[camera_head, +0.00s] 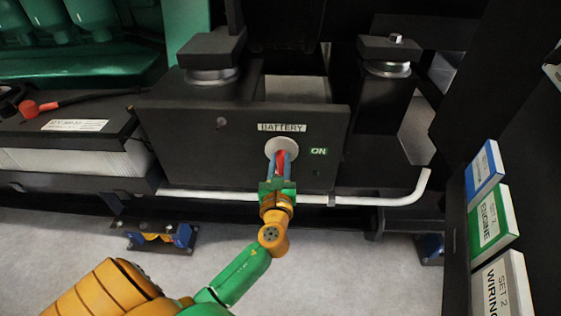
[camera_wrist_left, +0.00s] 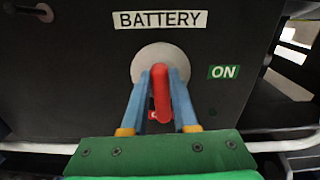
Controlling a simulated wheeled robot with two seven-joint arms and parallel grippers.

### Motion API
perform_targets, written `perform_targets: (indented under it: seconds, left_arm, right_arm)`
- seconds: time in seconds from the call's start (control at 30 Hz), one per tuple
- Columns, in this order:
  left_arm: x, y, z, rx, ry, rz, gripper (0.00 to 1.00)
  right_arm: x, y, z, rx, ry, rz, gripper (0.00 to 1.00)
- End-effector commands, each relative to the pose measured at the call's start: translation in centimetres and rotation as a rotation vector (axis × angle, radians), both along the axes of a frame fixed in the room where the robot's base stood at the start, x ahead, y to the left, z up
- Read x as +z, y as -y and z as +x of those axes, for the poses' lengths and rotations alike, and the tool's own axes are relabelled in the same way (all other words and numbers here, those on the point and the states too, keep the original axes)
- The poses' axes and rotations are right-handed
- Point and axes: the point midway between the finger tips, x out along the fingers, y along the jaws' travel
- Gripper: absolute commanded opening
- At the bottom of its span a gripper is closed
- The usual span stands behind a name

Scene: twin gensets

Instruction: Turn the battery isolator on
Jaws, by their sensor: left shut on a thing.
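The battery isolator is a red handle (camera_head: 280,158) on a pale round disc (camera_head: 291,145), set in a dark panel (camera_head: 190,150) under a BATTERY label (camera_head: 282,127). A green ON label (camera_head: 319,151) is to the right of the disc. My left gripper (camera_head: 280,160) reaches up to the disc, its blue fingers on both sides of the handle and shut on it. In the left wrist view, the red handle (camera_wrist_left: 160,90) stands nearly upright between the fingertips (camera_wrist_left: 161,80), its top tilted slightly left. A small red mark shows low on the left, partly hidden. My right gripper is not in view.
A white pipe (camera_head: 390,198) runs below the panel and bends up at the right. A battery (camera_head: 75,155) with a red terminal cap (camera_head: 28,109) stands at the left. Labelled binders (camera_head: 490,225) line the right side. The grey floor (camera_head: 340,270) in front is clear.

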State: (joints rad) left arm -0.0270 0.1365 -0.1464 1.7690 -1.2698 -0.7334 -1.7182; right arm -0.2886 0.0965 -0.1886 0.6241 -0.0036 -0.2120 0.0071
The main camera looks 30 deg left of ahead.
Motion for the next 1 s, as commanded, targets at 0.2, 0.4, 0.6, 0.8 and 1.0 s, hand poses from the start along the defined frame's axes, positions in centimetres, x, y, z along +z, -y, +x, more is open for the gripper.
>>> perform_targets:
  seconds: [0.2,0.4,0.6,0.8,1.0]
  left_arm:
    - [-0.2,-0.2,-0.1,0.001,0.084,-0.139,0.0]
    - [-0.3,-0.4,-0.3,0.002,0.183,-0.301,0.0]
    - [-0.5,-0.6,-0.4,0.001,0.283,-0.464,0.0]
    - [-0.6,-0.7,-0.5,0.001,0.383,-0.626,0.0]
    - [-0.9,-0.9,-0.5,0.001,0.482,-0.789,0.0]
  right_arm:
    - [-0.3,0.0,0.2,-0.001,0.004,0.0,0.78]
    - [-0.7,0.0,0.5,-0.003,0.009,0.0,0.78]
    - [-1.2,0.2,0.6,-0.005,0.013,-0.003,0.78]
    - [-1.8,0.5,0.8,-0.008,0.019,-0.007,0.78]
    - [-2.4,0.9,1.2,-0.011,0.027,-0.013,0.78]
